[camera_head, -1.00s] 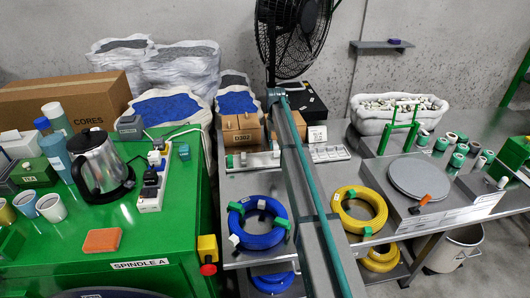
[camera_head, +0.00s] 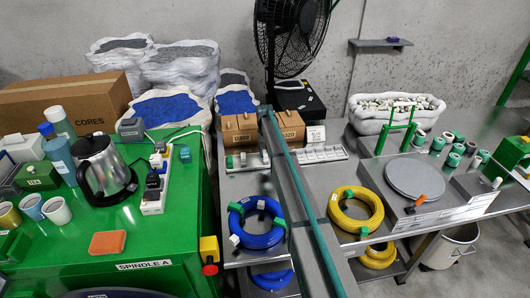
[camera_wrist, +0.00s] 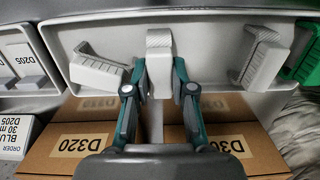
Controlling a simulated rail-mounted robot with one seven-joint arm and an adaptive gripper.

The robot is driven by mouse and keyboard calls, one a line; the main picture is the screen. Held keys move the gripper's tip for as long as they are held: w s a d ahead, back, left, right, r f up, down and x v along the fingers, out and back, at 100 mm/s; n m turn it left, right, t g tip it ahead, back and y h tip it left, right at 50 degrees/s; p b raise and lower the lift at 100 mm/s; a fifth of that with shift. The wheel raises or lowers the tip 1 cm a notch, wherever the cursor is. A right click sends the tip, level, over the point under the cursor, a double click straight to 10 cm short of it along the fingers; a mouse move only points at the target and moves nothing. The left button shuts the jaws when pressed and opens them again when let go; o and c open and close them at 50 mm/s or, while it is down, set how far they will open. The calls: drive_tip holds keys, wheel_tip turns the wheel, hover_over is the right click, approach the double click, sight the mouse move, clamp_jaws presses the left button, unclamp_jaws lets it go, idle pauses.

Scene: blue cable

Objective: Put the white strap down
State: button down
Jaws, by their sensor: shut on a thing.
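The white strap (camera_wrist: 159,62) is a ridged, bent white piece, upright between my fingers in the wrist view. My gripper (camera_wrist: 160,92) is shut on its lower part. The strap is over a pale tray (camera_wrist: 208,45); I cannot tell whether it touches the tray floor. A similar white strap (camera_wrist: 98,68) lies tilted to the left in the tray, and another (camera_wrist: 264,60) lies to the right. A green strap (camera_wrist: 304,55) shows at the right edge. The tray (camera_head: 250,168) also shows in the head view, where my gripper is not visible behind my arm.
Cardboard boxes, one marked D320 (camera_wrist: 80,148), stand close beside the tray. A second tray with compartments (camera_head: 322,153) adjoins it. An order card (camera_wrist: 15,135) stands near. Blue (camera_head: 257,222) and yellow (camera_head: 355,210) coils lie on the bench.

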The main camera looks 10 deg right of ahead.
sight(265, 152)
drive_tip(key=shift+f, duration=0.15)
drive_tip(key=c, duration=1.3)
unclamp_jaws()
drive_tip(key=shift+o, duration=0.2)
wheel_tip(265, 152, up, 12)
drive_tip(key=b, duration=0.2)
drive_tip(key=shift+w+r+b, duration=0.2)
drive_tip(key=shift+w+b, duration=0.15)
